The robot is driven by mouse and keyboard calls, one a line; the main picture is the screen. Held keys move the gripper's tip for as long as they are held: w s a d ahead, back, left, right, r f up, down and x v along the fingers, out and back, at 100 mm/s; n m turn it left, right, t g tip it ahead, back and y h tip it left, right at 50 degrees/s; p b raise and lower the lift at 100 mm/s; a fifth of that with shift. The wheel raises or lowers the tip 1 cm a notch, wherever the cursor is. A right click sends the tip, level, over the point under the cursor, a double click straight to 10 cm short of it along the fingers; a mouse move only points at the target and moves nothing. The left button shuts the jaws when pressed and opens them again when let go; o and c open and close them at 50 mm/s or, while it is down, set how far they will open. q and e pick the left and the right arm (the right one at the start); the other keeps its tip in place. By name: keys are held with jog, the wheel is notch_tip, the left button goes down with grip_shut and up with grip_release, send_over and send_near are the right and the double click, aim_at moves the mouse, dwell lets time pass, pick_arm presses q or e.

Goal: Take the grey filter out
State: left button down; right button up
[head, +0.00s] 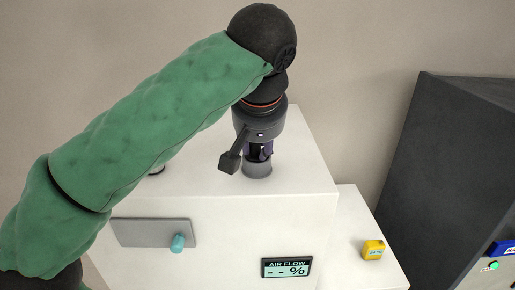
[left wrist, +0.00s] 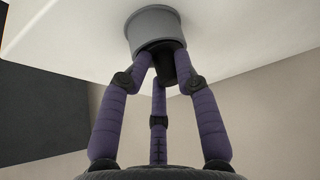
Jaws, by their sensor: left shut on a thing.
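The grey filter (head: 257,171) shows as a short grey cylinder upright on top of the white housing (head: 215,215). It also shows in the left wrist view (left wrist: 153,27), against the white surface, with a dark part at its end between my fingers. My left gripper (head: 259,154) is directly above it, pointing down. Its three purple fingers (left wrist: 162,58) are closed in on the filter's dark end. Whether the cylinder is lifted off the housing I cannot tell. My right gripper is not in view.
A grey panel with a teal knob (head: 178,243) and an AIR FLOW display (head: 287,268) reading "-- %" are on the housing's front. A small yellow device (head: 373,250) sits on a lower white block. A dark cabinet (head: 440,170) stands right. My arm partly hides a small round item (head: 157,171).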

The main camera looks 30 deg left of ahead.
pick_arm(q)
jog(key=shift+a, duration=0.1)
jog(key=shift+w+a+r+p, duration=0.15)
jog(key=shift+a+r+p, duration=0.05)
jog(key=shift+r+p, duration=1.25)
jog(key=shift+r, duration=0.15)
jog(key=shift+w+a+r+p, duration=0.1)
jog(key=shift+w+r+p, duration=0.15)
jog(key=shift+r+p, duration=0.25)
jog(key=shift+s+r+p, duration=0.15)
jog(key=shift+r+p, duration=0.35)
jog(key=shift+p, duration=0.05)
jog(key=shift+r+p, duration=0.6)
jog(key=shift+f, duration=0.1)
